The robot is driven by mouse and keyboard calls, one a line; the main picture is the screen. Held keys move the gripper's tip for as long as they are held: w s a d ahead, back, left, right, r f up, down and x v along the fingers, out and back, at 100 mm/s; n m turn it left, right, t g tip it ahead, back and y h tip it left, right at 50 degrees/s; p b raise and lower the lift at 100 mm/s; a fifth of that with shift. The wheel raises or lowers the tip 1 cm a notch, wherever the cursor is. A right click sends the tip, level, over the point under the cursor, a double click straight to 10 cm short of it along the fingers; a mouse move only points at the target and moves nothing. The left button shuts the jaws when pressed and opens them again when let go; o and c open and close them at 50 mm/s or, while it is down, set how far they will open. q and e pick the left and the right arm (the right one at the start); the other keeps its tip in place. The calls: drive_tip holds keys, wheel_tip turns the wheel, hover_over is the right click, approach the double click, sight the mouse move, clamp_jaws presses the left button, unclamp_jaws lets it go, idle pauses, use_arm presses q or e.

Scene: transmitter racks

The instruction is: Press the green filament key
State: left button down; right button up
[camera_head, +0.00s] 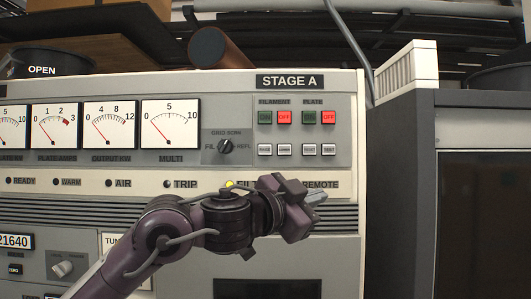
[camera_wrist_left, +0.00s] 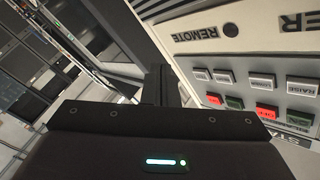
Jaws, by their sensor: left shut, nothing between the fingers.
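The green filament key (camera_head: 265,117) is the leftmost key under the FILAMENT label on the STAGE A panel. The red filament OFF key (camera_head: 284,117) is just to its right. In the left wrist view the panel appears upside down, with the green filament key (camera_wrist_left: 299,119) near the right edge. My left gripper (camera_head: 316,197) is shut and empty. In the head view it appears below and right of the filament keys, in front of the REMOTE label. Its shut fingers (camera_wrist_left: 160,84) also show in the left wrist view, apart from the keys. My right gripper is not in view.
The plate pair, green (camera_head: 308,117) and red (camera_head: 328,117), is right of the filament pair. Small grey keys (camera_head: 284,149) lie below. A rotary knob (camera_head: 225,146) is to the left. A dark cabinet (camera_head: 480,180) stands at right.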

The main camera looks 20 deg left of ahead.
sight(259, 115)
use_arm(q)
drive_tip(key=s+a+r, duration=0.3)
drive_tip(key=a+r, duration=0.1)
drive_tip(key=r, duration=0.3)
drive_tip(key=s+a+r+t, duration=0.1)
drive_tip(key=s+a+r, duration=0.3)
drive_tip(key=r, duration=0.4)
drive_tip(key=shift+a+r+n, duration=0.2)
drive_tip(key=shift+a+n, duration=0.1)
drive_tip(key=shift+a, duration=0.05)
drive_tip(key=shift+w, duration=0.15)
drive_tip(key=w+p, duration=0.1)
drive_tip(key=w, duration=0.1)
drive_tip(key=w+a+p, duration=0.1)
drive_tip(key=w, duration=0.2)
drive_tip(key=w+a+p, duration=0.1)
drive_tip(key=w, duration=0.2)
drive_tip(key=shift+a+p, duration=0.15)
drive_tip(key=shift+p, duration=0.25)
drive_tip(key=shift+w, duration=0.1)
